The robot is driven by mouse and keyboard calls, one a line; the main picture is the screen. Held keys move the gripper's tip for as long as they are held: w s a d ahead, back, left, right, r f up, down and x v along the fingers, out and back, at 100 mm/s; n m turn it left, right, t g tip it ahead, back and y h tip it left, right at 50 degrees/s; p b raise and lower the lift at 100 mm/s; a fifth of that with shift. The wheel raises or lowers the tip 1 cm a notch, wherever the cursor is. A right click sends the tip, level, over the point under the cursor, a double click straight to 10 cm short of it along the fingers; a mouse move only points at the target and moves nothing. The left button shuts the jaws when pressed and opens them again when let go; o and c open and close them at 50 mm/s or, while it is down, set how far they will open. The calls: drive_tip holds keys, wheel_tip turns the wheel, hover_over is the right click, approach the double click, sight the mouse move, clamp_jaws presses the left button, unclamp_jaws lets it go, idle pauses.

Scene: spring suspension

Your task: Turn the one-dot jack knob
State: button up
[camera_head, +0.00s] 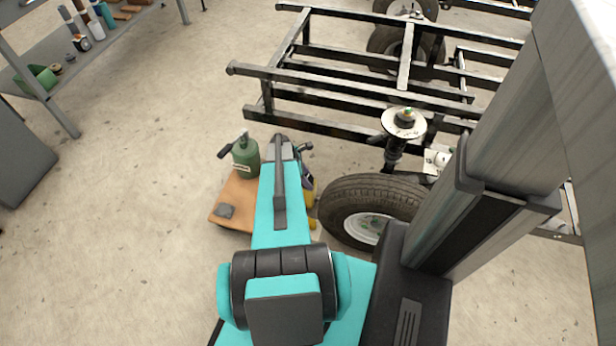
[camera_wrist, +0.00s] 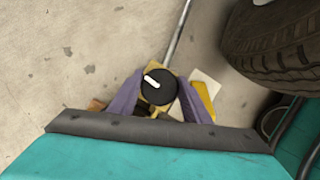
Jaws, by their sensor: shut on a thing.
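A round black knob (camera_wrist: 159,87) with a short white bar on its top sits between the two purple-grey fingers of my gripper (camera_wrist: 159,95) in the wrist view. My gripper is shut on the knob, one finger at each side. A yellow jack body (camera_wrist: 155,68) shows under and around the knob.
A tyre (camera_head: 372,207) stands close to the right of the jack; it also fills the wrist view's upper right (camera_wrist: 275,45). A green bottle (camera_head: 245,155) stands on a brown board (camera_head: 232,203) to the left. A black frame (camera_head: 330,125) lies behind.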

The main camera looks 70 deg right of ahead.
drive_tip(key=shift+w, duration=0.35)
drive_tip(key=o, duration=1)
drive_tip(key=shift+o, duration=0.2)
drive_tip(key=shift+s, duration=0.1)
drive_tip(key=shift+r, duration=0.15)
drive_tip(key=p+v, duration=0.2)
drive_tip(key=v, duration=1.1)
drive_tip(key=shift+r+p, duration=0.3)
drive_tip(key=shift+r, duration=0.05)
drive_tip(key=shift+a, duration=0.15)
